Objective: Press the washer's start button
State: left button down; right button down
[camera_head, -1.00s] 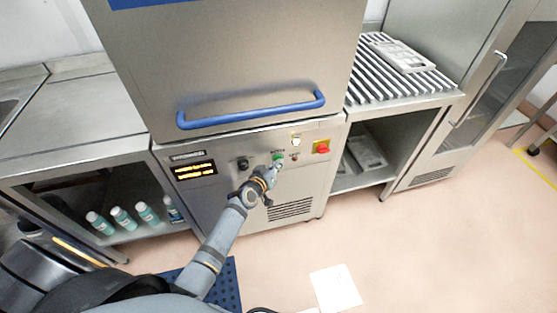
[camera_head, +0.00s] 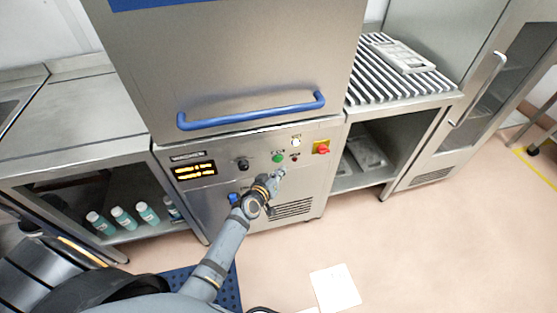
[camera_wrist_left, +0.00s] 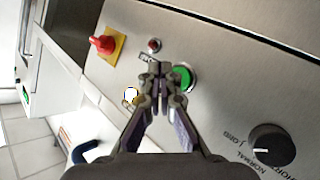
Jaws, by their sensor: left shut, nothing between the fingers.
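The washer (camera_head: 228,65) has its steel hood down, with a blue bar handle (camera_head: 250,111) across it. On its front panel the round green start button (camera_head: 278,158) shows clear in the head view. It also shows in the wrist view (camera_wrist_left: 185,76), partly behind the right-hand finger. My left gripper (camera_head: 280,173) is shut and empty, in front of the panel just below the button. In the wrist view its closed fingertips (camera_wrist_left: 160,72) appear just left of the button; contact with the panel cannot be told. My right gripper is not in view.
The panel also has a lit display (camera_head: 194,170), a black knob (camera_head: 243,164), a white lamp (camera_head: 296,141), a small red button (camera_head: 295,158) and a red switch (camera_head: 321,147) on yellow. Bottles (camera_head: 123,217) stand on the left shelf. A slatted table (camera_head: 365,85) adjoins right.

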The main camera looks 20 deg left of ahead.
pick_arm(q)
jog(key=shift+s+d, duration=0.5)
jog(key=shift+s, duration=0.25)
jog(key=shift+s+d, duration=0.45)
jog(key=shift+s, duration=0.25)
